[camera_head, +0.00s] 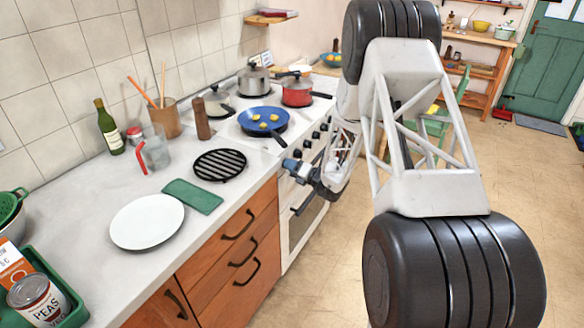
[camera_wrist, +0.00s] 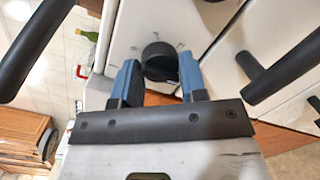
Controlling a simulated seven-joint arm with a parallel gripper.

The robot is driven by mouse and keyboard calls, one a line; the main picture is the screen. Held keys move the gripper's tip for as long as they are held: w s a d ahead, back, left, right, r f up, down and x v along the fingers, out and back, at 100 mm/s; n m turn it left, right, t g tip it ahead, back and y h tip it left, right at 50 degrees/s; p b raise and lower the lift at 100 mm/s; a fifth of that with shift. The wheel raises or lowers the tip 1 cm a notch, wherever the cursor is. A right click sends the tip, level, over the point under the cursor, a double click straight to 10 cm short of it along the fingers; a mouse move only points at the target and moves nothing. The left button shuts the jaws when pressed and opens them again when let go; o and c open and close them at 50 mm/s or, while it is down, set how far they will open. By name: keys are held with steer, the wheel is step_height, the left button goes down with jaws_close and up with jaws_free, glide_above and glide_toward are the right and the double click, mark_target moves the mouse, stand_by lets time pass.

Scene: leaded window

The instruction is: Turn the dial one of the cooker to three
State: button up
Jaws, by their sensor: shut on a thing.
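The white cooker (camera_head: 296,226) stands at the end of the counter, with a row of dark dials along its front. My gripper (camera_head: 292,168) is at the near end of that row. In the wrist view, the blue fingers of my gripper (camera_wrist: 159,70) are on either side of a round black dial (camera_wrist: 160,55) and shut on it. It looks like dial one, the nearest dial. Small marks surround it on the white panel, too small to read. In the head view my gripper hides this dial.
A blue pan (camera_head: 263,121) with yellow food sits on the hob, its handle pointing towards the front edge. A red pot (camera_head: 297,92) and a steel pot (camera_head: 253,82) stand behind. A dark oven handle (camera_head: 309,196) juts out below the dials. Floor to the right is clear.

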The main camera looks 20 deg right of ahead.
steer(key=shift+m, duration=0.3)
steer(key=o, duration=0.9)
steer(key=shift+s+d, duration=0.1)
steer(key=shift+v, duration=3.75)
steer(key=shift+r, duration=0.1)
